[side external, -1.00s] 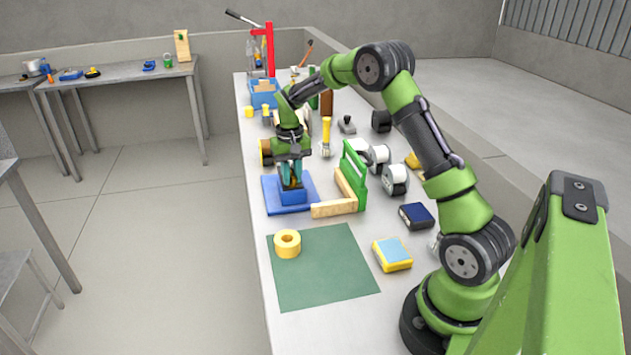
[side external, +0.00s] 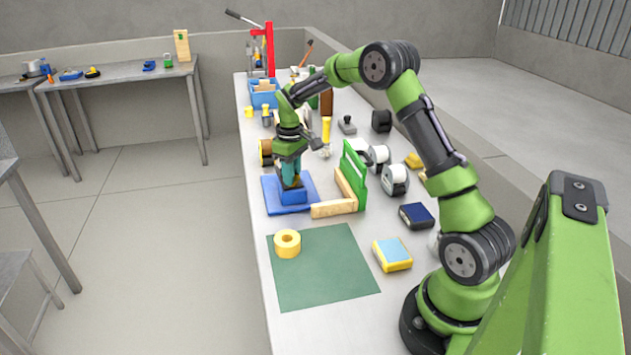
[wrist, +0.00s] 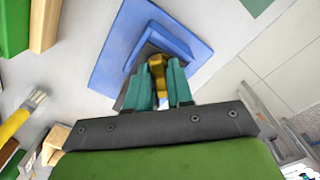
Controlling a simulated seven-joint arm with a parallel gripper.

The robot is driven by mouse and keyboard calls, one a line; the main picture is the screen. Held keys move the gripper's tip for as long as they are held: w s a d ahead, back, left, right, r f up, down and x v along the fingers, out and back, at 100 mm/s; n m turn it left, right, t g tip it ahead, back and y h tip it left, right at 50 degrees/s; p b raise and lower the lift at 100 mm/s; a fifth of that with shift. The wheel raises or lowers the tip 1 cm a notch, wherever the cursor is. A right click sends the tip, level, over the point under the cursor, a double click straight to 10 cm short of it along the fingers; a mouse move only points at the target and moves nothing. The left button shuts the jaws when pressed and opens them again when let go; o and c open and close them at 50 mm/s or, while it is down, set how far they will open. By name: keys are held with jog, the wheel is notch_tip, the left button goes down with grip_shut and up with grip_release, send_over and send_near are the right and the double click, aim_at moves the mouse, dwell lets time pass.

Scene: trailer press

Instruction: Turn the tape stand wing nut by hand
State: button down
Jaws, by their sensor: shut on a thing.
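The tape stand has a flat blue base plate (side external: 273,203) with a raised blue block on it, and stands on the bench in the side external view. It also shows in the wrist view (wrist: 112,62). My gripper (side external: 291,183) points down over the stand's block. In the wrist view its teal fingers (wrist: 160,74) are shut on a small brass-yellow piece, which looks like the wing nut (wrist: 157,64). The fingers hide much of the nut and part of the stand behind it. In the side external view the nut is hidden by my gripper.
A green upright panel (side external: 354,175) and a wooden bar (side external: 334,209) stand close to the right of the stand. A yellow tape roll (side external: 287,243) sits on a green mat (side external: 325,280) in front. Several tape rolls and tools crowd the bench behind and right.

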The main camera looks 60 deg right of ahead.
jog(key=n, duration=0.3)
jog(key=shift+n, duration=1)
jog(key=shift+n, duration=1.4)
jog(key=c, duration=1.2)
grip_release()
jog(key=shift+c, duration=0.2)
jog(key=shift+r, duration=2.5)
